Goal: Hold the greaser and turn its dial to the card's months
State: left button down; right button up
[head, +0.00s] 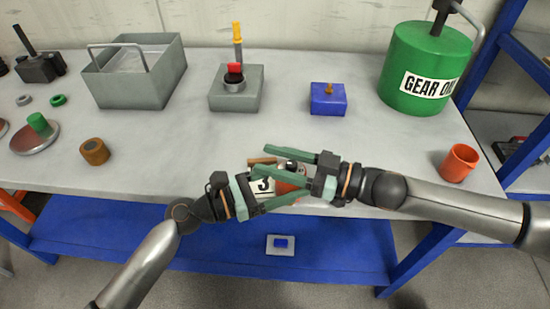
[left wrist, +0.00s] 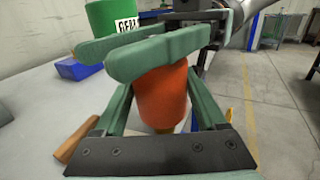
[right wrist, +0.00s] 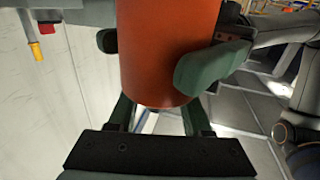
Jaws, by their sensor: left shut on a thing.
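The greaser (head: 289,186) is an orange-red cylinder near the front edge of the table, largely hidden by both grippers in the head view. My left gripper (head: 268,196) is shut on it; its body stands between the left fingers in the left wrist view (left wrist: 163,98). My right gripper (head: 275,163) is open, its fingers spread on either side of the greaser, which fills the upper middle of the right wrist view (right wrist: 165,50). A white card (head: 263,186) reads 3, partly covered by the fingers. The dial's setting is not legible.
Behind the grippers stand a grey block with a red-topped part (head: 236,90), a blue block (head: 328,98) and a green gear-oil can (head: 425,65). An orange cup (head: 459,163) is at right, a brown ring (head: 95,151) at left.

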jog(key=shift+o, duration=0.3)
jog(key=shift+w+d, duration=0.1)
jog(key=shift+d, duration=0.1)
jog(key=shift+d, duration=0.3)
pick_arm(q)
jog(key=shift+a, duration=0.1)
pick_arm(e)
jog(key=v, duration=1.1)
jog(key=shift+d, duration=0.1)
pick_arm(q)
grip_release()
